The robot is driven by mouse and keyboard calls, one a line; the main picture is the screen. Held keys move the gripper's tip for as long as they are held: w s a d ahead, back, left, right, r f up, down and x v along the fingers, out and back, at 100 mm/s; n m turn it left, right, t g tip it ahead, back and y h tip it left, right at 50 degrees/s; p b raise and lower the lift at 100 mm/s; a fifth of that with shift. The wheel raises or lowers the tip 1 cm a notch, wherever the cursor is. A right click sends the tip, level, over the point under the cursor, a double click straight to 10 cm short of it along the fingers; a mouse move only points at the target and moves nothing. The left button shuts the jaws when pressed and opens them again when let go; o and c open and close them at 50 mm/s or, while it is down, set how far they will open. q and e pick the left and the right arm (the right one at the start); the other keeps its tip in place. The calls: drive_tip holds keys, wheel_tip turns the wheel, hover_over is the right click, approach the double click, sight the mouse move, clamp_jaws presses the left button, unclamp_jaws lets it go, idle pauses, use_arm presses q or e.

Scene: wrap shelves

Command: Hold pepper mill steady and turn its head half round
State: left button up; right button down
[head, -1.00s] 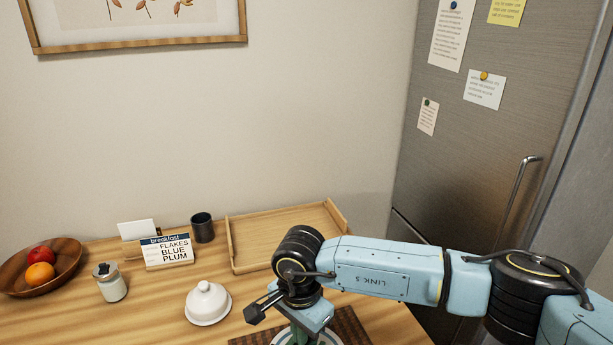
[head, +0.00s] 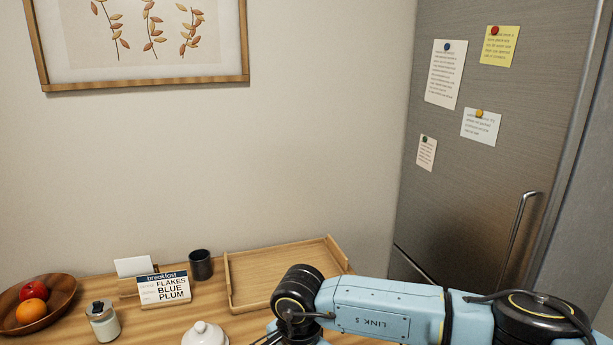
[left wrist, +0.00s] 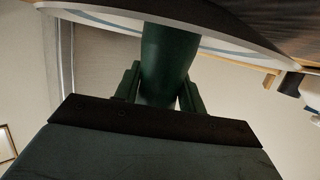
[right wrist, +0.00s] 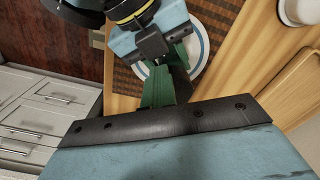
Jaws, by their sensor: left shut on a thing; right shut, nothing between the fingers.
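The pepper mill (left wrist: 168,52) shows in the left wrist view as a dark green cylinder against a white plate with a blue rim (left wrist: 225,45). My left gripper (left wrist: 162,84) is shut on it, one finger on each side. The mill's head cannot be made out. In the right wrist view my right gripper (right wrist: 169,72) is shut and empty, close to the other arm's blue gripper body and over the plate (right wrist: 201,55). Whether it touches the mill is unclear. In the head view, the mill and both gripper tips are out of sight below the bottom edge.
A wooden tray (head: 235,290) stands behind my right arm. To its left are a dark cup (head: 201,265), a breakfast sign (head: 164,288), a jar (head: 103,322), a white lidded dish (head: 204,335) and a fruit bowl (head: 62,297). A fridge (head: 480,180) stands at right.

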drive_tip(key=shift+w+a, duration=0.1)
drive_tip(key=shift+w, duration=0.1)
drive_tip(key=shift+w+a, duration=0.75)
use_arm(q)
drive_tip(key=shift+a+f, duration=0.1)
use_arm(e)
drive_tip(key=shift+w, duration=0.15)
idle(0.3)
drive_tip(key=shift+a, duration=0.1)
wheel_tip(320, 180, up, 6)
drive_tip(key=shift+s+a, duration=0.25)
drive_tip(key=shift+a, duration=0.1)
idle(0.4)
